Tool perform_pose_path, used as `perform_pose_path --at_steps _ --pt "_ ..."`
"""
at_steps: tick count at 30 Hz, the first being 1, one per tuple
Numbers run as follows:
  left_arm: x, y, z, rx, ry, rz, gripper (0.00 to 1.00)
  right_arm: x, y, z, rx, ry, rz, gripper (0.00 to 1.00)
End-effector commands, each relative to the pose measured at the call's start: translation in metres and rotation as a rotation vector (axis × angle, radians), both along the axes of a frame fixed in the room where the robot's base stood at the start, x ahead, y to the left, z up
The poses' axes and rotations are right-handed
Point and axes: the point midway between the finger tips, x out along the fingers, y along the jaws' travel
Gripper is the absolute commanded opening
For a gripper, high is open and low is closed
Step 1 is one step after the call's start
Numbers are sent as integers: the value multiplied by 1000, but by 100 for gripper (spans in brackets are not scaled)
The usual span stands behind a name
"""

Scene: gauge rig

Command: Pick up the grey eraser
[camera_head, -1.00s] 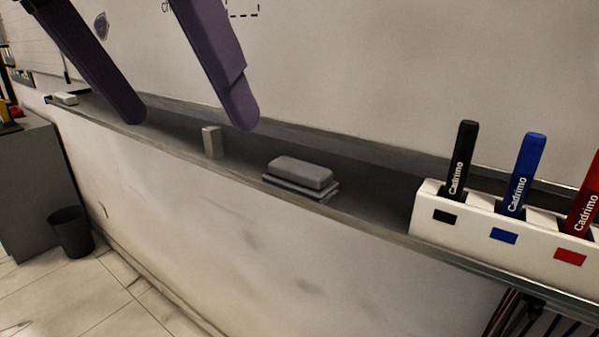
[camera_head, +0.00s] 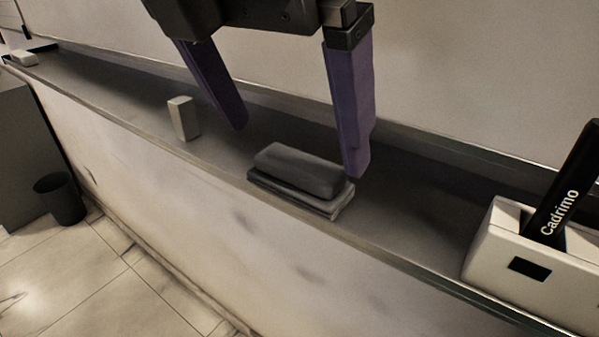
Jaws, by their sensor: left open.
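The grey eraser (camera_head: 300,171) is a rounded block lying on a flat grey layered base (camera_head: 292,200) on the long ledge (camera_head: 415,222) under the whiteboard. My left gripper (camera_head: 297,150) comes down from the top with two purple fingers spread apart. Its left fingertip is above and behind the eraser's left end, and its right fingertip is close to the right end. I cannot tell whether the right finger touches it. Nothing is between the fingers. My right gripper is not in view.
A small pale upright block (camera_head: 184,118) stands on the ledge left of the eraser. A white marker holder (camera_head: 497,256) with a black marker (camera_head: 570,190) stands at the right. A dark bin (camera_head: 60,198) is on the floor. The ledge between eraser and holder is clear.

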Motion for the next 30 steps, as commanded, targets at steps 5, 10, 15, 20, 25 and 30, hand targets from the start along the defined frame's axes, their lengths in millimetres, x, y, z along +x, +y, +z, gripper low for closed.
perform_pose_path --at_steps 5,10,15,20,25,30 --pt "7 -7 -27 0 2 1 94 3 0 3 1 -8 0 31" --pt "10 -9 -35 -2 0 1 94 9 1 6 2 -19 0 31" --pt "10 -9 -35 -2 0 2 94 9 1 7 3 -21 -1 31" --pt "10 -9 -35 -2 0 2 68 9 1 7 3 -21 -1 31" --pt "10 -9 -35 -3 0 2 49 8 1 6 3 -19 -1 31" --pt "10 -9 -34 -3 0 2 49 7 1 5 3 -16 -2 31"
